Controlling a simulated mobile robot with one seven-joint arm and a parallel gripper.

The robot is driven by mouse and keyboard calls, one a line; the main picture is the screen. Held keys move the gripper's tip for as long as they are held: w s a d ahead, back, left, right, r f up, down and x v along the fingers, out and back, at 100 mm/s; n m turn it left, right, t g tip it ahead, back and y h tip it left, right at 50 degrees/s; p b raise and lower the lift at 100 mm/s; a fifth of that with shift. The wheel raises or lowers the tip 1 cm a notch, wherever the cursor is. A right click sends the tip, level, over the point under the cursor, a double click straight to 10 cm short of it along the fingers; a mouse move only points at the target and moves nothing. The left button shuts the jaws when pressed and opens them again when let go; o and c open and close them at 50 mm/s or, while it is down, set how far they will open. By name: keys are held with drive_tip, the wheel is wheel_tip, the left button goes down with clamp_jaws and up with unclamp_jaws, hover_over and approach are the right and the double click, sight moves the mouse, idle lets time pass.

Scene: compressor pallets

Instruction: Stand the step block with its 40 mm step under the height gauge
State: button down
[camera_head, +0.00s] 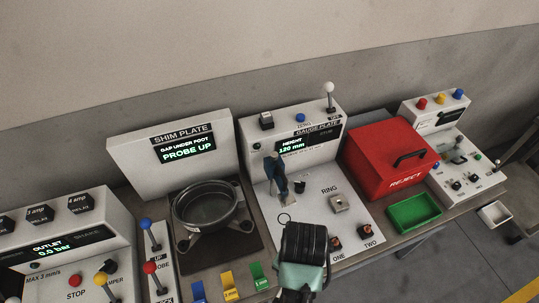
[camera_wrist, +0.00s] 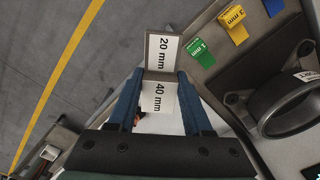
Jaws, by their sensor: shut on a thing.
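The step block (camera_wrist: 158,72) is pale with a dark edge and carries a "20 mm" label and a "40 mm" label. In the wrist view my gripper (camera_wrist: 159,98) is shut on it, with blue fingers on either side near the 40 mm part. In the head view my gripper's black body (camera_head: 305,243) is over the front of the gauge plate (camera_head: 325,205) and hides the block. A dark blue upright part (camera_head: 276,173), apparently the height gauge, stands at the plate's back left. The display (camera_head: 292,147) reads 120 mm.
A shim plate ring fixture (camera_head: 207,207) stands left of the gauge plate. Blue, yellow and green thickness tags (camera_head: 231,284) lie at the front edge. A red reject box (camera_head: 390,155) and green tray (camera_head: 413,212) stand right.

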drive_tip(key=w+a+r+n, duration=0.1)
drive_tip(key=w+a+n, duration=0.2)
drive_tip(key=a+n, duration=0.2)
drive_tip(key=shift+w+r+n, duration=0.3)
drive_tip(key=shift+w+n, duration=0.05)
drive_tip(key=shift+n, duration=0.25)
drive_tip(key=shift+d, duration=0.1)
